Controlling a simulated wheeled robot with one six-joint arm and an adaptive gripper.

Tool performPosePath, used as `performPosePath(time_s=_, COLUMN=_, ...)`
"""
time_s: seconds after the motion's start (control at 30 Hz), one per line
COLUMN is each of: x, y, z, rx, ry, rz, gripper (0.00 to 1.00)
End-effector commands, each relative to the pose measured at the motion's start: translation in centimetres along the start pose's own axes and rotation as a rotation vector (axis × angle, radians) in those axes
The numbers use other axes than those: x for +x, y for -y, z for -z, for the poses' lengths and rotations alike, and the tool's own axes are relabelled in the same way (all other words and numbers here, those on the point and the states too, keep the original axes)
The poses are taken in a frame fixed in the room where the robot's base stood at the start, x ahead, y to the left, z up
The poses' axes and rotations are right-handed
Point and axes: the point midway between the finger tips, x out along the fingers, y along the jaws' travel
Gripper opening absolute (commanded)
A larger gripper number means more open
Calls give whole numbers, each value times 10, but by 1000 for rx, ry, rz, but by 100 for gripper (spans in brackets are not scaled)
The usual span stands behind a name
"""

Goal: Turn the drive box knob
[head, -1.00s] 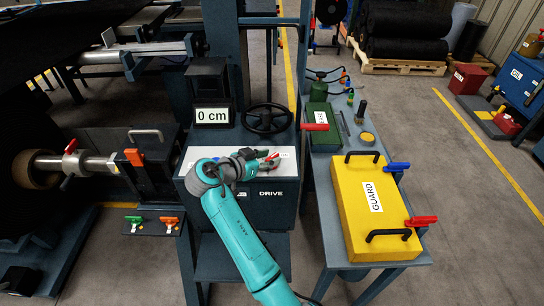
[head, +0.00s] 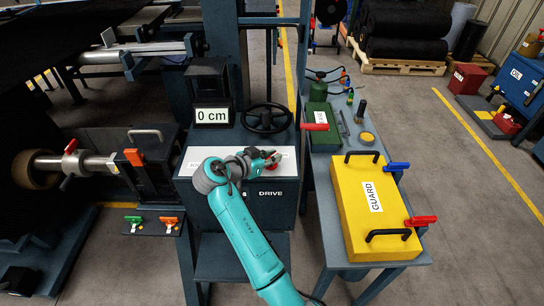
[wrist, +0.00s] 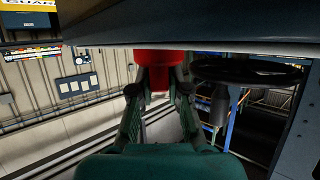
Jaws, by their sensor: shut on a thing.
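The drive box (head: 262,212) stands in the middle of the head view, with a white top panel and the label DRIVE. In the wrist view a red knob (wrist: 158,60) sits under the dark edge of the box, between the tips of my gripper (wrist: 158,88). My gripper is shut on this knob. In the head view my gripper (head: 268,157) is over the right part of the white panel. Only a little red of the knob shows there, and my wrist covers much of the panel.
A black handwheel (head: 267,118) and a display reading 0 cm (head: 212,115) stand behind the panel. To the right, a side table carries a yellow guard (head: 372,205) with red and blue levers. A roller shaft (head: 85,165) is at the left. Open floor lies at the right.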

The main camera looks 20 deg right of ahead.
Motion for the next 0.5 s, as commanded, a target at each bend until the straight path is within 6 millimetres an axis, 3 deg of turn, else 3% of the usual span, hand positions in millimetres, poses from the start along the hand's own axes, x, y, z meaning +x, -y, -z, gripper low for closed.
performPosePath(time_s=0.5, x=1, y=-1, z=-1, rx=-113, ry=0, rz=275, gripper=0)
